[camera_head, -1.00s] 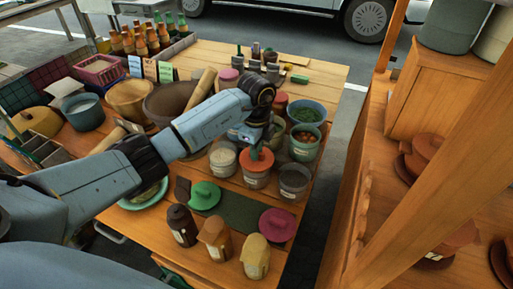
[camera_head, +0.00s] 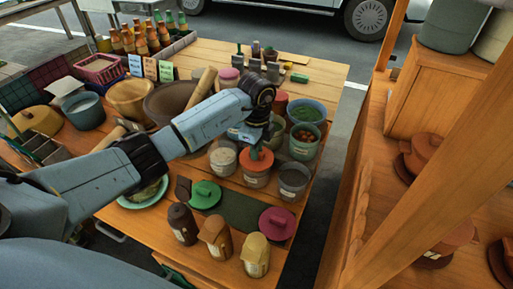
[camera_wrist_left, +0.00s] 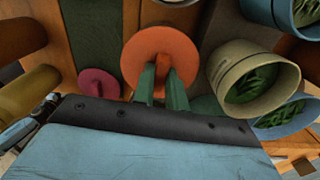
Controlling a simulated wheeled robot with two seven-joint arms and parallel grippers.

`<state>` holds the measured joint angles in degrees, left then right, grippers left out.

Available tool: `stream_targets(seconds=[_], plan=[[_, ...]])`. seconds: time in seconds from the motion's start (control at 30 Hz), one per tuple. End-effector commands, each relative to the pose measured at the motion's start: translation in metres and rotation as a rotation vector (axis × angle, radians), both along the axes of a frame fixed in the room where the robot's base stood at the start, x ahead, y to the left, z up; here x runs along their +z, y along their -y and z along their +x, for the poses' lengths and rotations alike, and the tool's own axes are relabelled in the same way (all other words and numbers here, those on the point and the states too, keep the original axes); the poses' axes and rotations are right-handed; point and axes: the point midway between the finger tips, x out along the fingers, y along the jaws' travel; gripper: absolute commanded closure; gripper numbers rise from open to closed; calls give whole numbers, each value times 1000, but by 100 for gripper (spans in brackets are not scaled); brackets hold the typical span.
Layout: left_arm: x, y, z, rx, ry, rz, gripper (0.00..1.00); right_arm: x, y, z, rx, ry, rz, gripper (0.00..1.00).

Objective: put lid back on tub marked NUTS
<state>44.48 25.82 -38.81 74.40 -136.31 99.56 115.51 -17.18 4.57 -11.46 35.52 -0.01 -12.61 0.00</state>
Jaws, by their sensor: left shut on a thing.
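My left gripper (camera_head: 255,152) points down over the row of tubs and is shut on the knob of an orange-red lid (camera_head: 261,163). The lid sits level on or right at the top of a labelled tub (camera_head: 256,181); I cannot tell if it is fully seated, and the label is too small to read. In the left wrist view, the green fingers (camera_wrist_left: 160,88) grip the middle of the round orange lid (camera_wrist_left: 150,45), which hides the tub below it. My right gripper is not in view.
Open tubs stand close by: one with pale grains (camera_head: 222,158), a dark one (camera_head: 294,180) and one with red contents (camera_head: 305,140). A green lid (camera_head: 205,194) and a magenta lid (camera_head: 277,223) lie in front, by several capped jars (camera_head: 216,237). A large brown bowl (camera_head: 165,103) is behind my arm.

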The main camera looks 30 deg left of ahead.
Motion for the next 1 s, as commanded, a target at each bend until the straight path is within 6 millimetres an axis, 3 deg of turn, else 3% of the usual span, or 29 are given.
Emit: stream_targets(seconds=[0.17, 0.2, 0.37, 0.57, 0.73, 1.0], plan=[[0, 0, 0, 0, 0, 0, 100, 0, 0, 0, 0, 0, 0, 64], [0, 0, 0, 0, 1, 0, 84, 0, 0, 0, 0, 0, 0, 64], [0, 0, 0, 0, 1, 0, 63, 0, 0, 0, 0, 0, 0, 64], [0, 0, 0, 0, 1, 0, 61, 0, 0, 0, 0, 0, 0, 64], [0, 0, 0, 0, 0, 0, 40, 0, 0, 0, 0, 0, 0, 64], [0, 0, 0, 0, 0, 0, 39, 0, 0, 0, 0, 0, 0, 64]])
